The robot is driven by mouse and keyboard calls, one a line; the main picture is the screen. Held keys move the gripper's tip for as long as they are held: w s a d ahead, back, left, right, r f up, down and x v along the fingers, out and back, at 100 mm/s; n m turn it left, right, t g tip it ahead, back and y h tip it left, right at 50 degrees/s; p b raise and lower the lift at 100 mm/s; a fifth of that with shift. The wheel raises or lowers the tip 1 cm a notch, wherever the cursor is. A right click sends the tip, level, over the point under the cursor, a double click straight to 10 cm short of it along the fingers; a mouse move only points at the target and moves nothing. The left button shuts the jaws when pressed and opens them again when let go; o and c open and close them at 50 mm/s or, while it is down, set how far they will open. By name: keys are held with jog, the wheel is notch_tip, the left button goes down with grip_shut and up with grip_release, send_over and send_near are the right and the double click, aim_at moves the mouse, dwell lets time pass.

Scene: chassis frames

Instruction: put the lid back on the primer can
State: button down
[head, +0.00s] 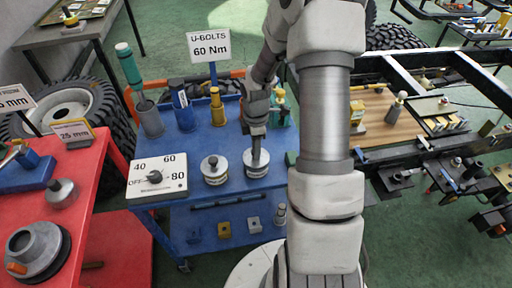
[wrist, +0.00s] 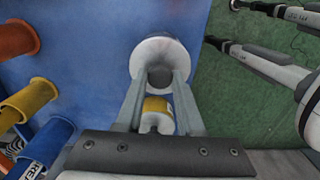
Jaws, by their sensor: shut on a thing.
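My gripper (head: 256,128) points down over the blue cart, its fingers close together above a short silver can (head: 256,170) with a pale label. In the wrist view my gripper (wrist: 160,80) has its fingertips closed at the centre of a round, pale lid (wrist: 146,54); the gripped part is mostly hidden. The lid is at the top of the can; I cannot tell whether it is seated or just above. A similar can (head: 215,174) with a dark-knobbed lid stands to its left. The labels are too small to read, so I cannot tell which is primer.
A dial box (head: 156,176) stands at the cart's front left. Blue (head: 184,115) and yellow (head: 217,108) holders and a "U-BOLTS 60 Nm" sign (head: 210,46) stand behind. A red bench (head: 88,180) is left; a black chassis frame (head: 440,75) is right.

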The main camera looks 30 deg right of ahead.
dwell(0.4)
grip_release()
dwell(0.4)
jog(key=shift+r, duration=0.15)
jog(key=shift+r+p, duration=3.05)
jog(key=shift+r, duration=0.35)
grip_shut()
